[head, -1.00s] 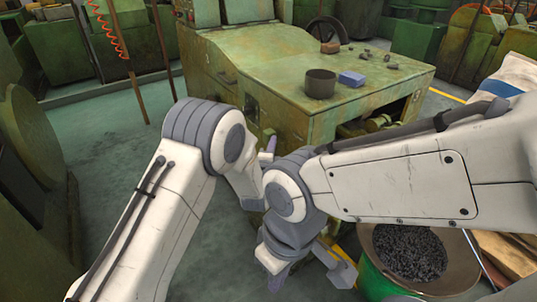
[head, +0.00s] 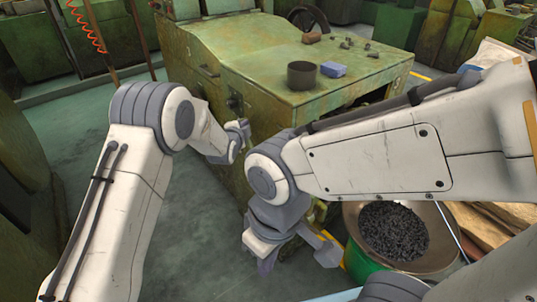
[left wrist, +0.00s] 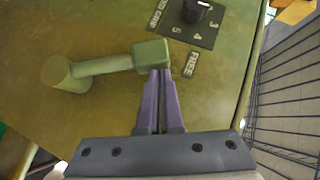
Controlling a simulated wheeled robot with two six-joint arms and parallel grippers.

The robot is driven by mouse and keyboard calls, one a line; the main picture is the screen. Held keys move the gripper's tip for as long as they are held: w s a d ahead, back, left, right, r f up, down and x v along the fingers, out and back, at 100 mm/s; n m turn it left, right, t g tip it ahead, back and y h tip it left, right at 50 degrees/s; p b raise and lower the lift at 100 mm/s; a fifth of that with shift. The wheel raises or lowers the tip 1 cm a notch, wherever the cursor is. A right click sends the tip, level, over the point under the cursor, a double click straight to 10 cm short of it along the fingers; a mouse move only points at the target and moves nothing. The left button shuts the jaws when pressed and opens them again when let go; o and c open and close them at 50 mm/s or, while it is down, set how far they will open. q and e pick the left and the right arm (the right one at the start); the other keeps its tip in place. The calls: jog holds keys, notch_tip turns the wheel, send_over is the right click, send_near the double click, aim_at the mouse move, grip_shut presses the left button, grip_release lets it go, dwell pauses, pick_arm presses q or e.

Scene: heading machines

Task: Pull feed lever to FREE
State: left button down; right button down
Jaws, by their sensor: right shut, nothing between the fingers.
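The feed lever (left wrist: 115,63) is a green bar in the left wrist view, running from a round pivot at left to a block-shaped end at right. A FREE label (left wrist: 191,64) sits just right of that end, and a GRIP label (left wrist: 154,18) is above it. My left gripper (left wrist: 160,74) has its purple fingers together, tips right at the lower edge of the lever's end; contact is unclear. In the head view my left gripper (head: 240,133) is at the green machine's (head: 225,60) side, where I cannot make out the lever. My right gripper (head: 267,266) is shut and empty, low in front.
A black dial (left wrist: 196,10) with numbers is above the FREE label. A dark pot (head: 301,76) and a blue block (head: 333,69) stand on the machine top. A bin of dark pieces (head: 394,232) stands at lower right. Open floor lies at left.

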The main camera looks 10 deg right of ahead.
pick_arm(q)
jog(key=shift+w+a, duration=0.15)
jog(key=shift+a, duration=0.1)
jog(key=s+r, duration=0.2)
jog(key=s, duration=0.4)
jog(key=s+a+r, duration=0.1)
jog(key=s+r, duration=0.2)
jog(key=s, duration=0.3)
jog(key=shift+a+r, duration=0.25)
jog(key=shift+r, duration=0.05)
pick_arm(e)
jog(key=shift+s+r, duration=0.2)
jog(key=shift+s, duration=0.25)
pick_arm(q)
jog(key=shift+r+p, duration=0.1)
jog(key=shift+p, duration=0.2)
